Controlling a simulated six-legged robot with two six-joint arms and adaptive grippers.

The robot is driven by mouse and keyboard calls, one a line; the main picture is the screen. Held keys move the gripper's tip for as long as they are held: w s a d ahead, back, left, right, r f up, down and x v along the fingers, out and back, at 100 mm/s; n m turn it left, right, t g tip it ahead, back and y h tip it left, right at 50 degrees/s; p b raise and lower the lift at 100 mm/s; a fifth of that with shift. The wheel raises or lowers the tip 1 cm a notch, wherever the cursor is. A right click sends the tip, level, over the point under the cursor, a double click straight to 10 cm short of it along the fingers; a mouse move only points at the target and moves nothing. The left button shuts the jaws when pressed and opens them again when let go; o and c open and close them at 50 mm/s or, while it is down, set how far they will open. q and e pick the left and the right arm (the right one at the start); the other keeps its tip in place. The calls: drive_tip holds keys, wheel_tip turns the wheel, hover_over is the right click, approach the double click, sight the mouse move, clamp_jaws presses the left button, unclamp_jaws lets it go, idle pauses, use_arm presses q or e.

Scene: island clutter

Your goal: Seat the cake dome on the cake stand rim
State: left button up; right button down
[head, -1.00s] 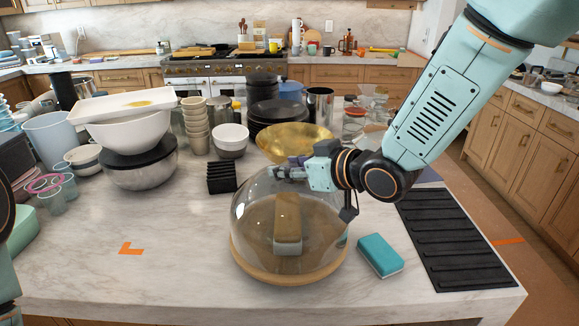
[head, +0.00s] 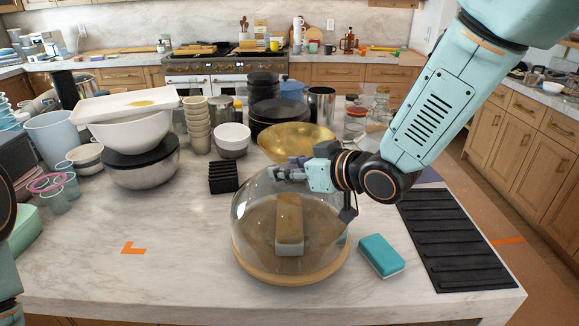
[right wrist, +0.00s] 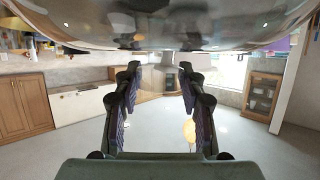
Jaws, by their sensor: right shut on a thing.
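The clear glass cake dome (head: 258,212) stands over the round wooden cake stand (head: 291,273) at the front middle of the island. Its lower edge is close to the stand's rim; I cannot tell whether it touches all round. A brown and white block (head: 289,225) shows through the glass. My right gripper (head: 288,172) is at the dome's top, shut on it; the exact grip is hard to see. In the right wrist view the dome (right wrist: 170,30) fills the top, above the two fingers (right wrist: 160,80). My left gripper is not in view.
A teal and white sponge (head: 380,256) lies right of the stand, beside a black ribbed mat (head: 455,240). A gold bowl (head: 295,140) stands behind the dome, and a black rack (head: 223,177) is behind left. Stacked bowls crowd the left back.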

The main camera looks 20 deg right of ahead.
drive_tip(key=shift+f+b, duration=0.5)
drive_tip(key=shift+f, duration=0.2)
idle(0.3)
drive_tip(key=c, duration=1)
unclamp_jaws()
drive_tip(key=o, duration=0.3)
drive_tip(key=shift+s, duration=0.1)
drive_tip(key=shift+f, duration=0.1)
